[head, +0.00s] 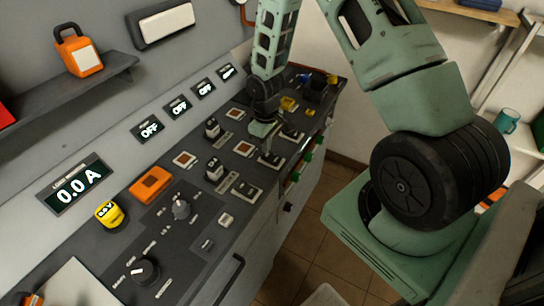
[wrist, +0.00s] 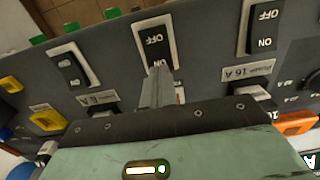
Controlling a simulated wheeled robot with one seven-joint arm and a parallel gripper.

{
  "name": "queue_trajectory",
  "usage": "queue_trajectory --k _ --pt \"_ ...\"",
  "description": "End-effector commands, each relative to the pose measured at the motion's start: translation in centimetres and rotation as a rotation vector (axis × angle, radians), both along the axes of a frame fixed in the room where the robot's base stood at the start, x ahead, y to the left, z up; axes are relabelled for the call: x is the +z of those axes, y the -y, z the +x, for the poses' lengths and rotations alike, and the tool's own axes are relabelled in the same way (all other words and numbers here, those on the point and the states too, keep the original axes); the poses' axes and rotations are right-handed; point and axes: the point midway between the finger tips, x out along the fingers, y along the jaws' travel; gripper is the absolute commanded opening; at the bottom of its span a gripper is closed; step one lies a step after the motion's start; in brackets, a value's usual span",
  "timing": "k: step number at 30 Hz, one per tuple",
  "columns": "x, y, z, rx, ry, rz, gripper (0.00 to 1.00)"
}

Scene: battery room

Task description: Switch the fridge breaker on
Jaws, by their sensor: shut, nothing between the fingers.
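The breaker panel (head: 200,205) carries a row of white-framed rocker switches. My gripper (head: 264,128) points down over its far part, shut and empty. In the wrist view my shut fingertips (wrist: 160,75) are at the lower end of the middle rocker (wrist: 154,43), marked OFF and ON; I cannot tell if they touch it. This rocker also shows in the head view (head: 271,161). A rocker (wrist: 262,25) lies to its right and another (wrist: 72,68) to its left in the wrist view. The name labels are too small to read, so I cannot tell which is the fridge breaker.
Several displays read OFF, including one (head: 149,129); a load display (head: 76,187) reads 0.0 A. Black toggles (head: 213,170), knobs (head: 181,207) and an orange block (head: 150,185) stand on the panel. An orange padlock (head: 79,53) sits on a shelf at left.

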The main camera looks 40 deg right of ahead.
Motion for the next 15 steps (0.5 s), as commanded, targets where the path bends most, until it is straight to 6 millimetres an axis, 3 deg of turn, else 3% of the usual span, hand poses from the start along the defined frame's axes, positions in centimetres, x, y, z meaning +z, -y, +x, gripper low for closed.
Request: queue_trajectory --k 15 --pt "-0.76 0.00 0.01 0.000 0.000 0.000 0.00"
